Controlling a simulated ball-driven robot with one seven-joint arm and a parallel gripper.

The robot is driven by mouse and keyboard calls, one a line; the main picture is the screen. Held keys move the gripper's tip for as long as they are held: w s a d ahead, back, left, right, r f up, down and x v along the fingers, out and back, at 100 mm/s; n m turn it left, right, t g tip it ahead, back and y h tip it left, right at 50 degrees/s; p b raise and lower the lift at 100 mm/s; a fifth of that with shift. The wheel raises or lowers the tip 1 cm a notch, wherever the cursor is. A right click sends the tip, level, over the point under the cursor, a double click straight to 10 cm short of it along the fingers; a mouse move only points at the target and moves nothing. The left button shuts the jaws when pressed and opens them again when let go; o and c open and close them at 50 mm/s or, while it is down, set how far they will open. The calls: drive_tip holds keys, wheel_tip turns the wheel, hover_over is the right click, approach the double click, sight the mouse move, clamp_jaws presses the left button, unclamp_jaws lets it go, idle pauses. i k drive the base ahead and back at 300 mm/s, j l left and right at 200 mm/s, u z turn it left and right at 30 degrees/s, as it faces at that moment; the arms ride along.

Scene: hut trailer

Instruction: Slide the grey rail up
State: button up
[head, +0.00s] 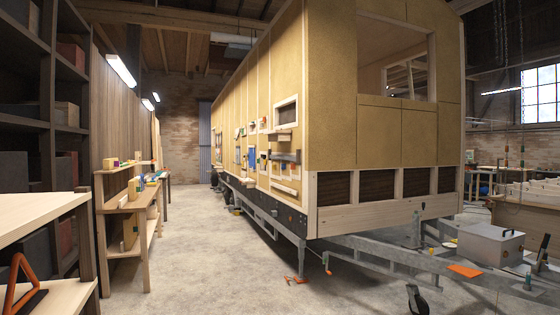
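A small dark grey horizontal bar (287,157), which looks like the grey rail, is on the long side wall of the tan hut trailer (335,75). It sits below a small framed opening (286,112) and above a pale wooden ledge (285,188). It is far off and small, so I cannot tell how it is held or how high it sits in its travel. My gripper is not in view.
A clear concrete aisle (205,240) runs along the trailer's side. A wooden workbench (130,208) and dark shelves (45,130) line the left. The trailer's grey drawbar (390,262), a metal box (490,244) and an orange sheet (465,271) are front right.

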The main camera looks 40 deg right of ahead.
sight(285, 158)
drive_tip(key=i+l+z, duration=0.35)
drive_tip(key=i+l, duration=0.15)
drive_tip(key=i, duration=0.25)
drive_tip(key=i+l+z, duration=0.35)
drive_tip(key=i, duration=0.4)
drive_tip(key=i+z, duration=0.4)
drive_tip(key=i, duration=4.15)
drive_tip(key=i+u, duration=0.15)
drive_tip(key=i, duration=0.7)
drive_tip(key=i+l+u, duration=0.15)
drive_tip(key=i, duration=0.65)
